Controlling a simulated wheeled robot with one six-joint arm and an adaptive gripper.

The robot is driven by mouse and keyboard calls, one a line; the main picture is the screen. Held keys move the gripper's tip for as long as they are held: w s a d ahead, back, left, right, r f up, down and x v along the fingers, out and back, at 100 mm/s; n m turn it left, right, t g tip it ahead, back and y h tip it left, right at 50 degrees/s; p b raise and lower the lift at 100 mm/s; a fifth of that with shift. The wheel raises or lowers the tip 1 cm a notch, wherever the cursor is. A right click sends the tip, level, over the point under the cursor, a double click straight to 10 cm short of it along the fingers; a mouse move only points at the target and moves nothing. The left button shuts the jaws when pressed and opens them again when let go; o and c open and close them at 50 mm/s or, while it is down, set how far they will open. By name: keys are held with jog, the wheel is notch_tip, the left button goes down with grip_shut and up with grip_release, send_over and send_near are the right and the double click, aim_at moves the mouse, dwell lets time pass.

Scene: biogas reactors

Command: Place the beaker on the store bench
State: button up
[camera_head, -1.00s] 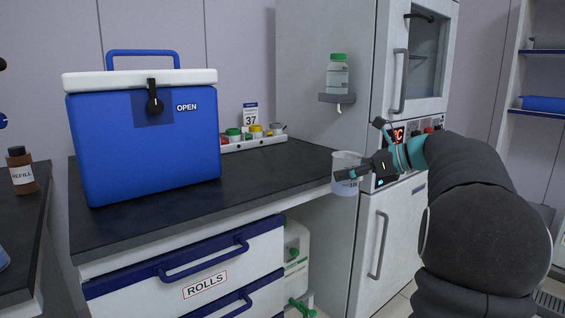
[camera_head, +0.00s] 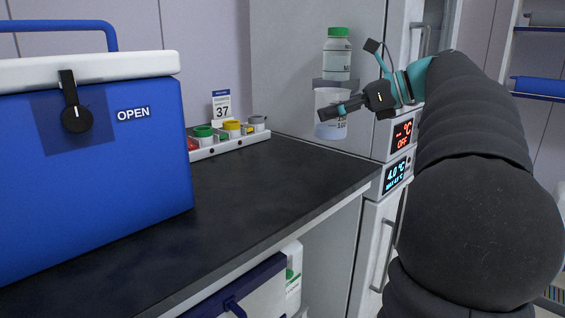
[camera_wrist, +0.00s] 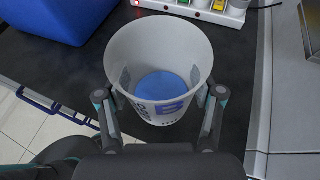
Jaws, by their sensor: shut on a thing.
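The beaker (camera_head: 329,112) is a translucent white cup with blue markings. In the wrist view the beaker (camera_wrist: 158,55) is upright with blue at its bottom, and a finger of my gripper (camera_wrist: 160,112) presses on each side. In the head view my gripper (camera_head: 350,106) is shut on the beaker and holds it raised above the back right part of the dark bench top (camera_head: 260,195). The bench top also shows beneath the beaker in the wrist view (camera_wrist: 236,85). I cannot tell from the frames whether this is the store bench.
A blue cool box (camera_head: 105,190) marked OPEN fills the bench's left. A white rack (camera_head: 235,146) with coloured-lid jars stands at the back by a "37" card (camera_head: 221,104). The bench's middle and right are clear.

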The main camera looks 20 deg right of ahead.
jog(key=shift+w+a+f+b, duration=0.4)
jog(key=shift+w+a+f, duration=0.15)
jog(key=shift+a+f, duration=1)
jog(key=shift+w+a+f+b, duration=0.4)
jog(key=shift+w+a+f, duration=0.15)
jog(key=shift+a+f, duration=1.05)
jog(key=shift+w+a+f+b, duration=0.4)
jog(key=shift+w+a+f, duration=0.15)
jog(key=shift+a+f, duration=1)
jog(key=shift+d+f, duration=0.2)
jog(key=shift+f, duration=0.05)
jog(key=o, duration=1.2)
jog(key=shift+f, duration=0.1)
jog(key=shift+r, duration=0.25)
jog(key=p+v, duration=0.1)
jog(key=v, duration=1.1)
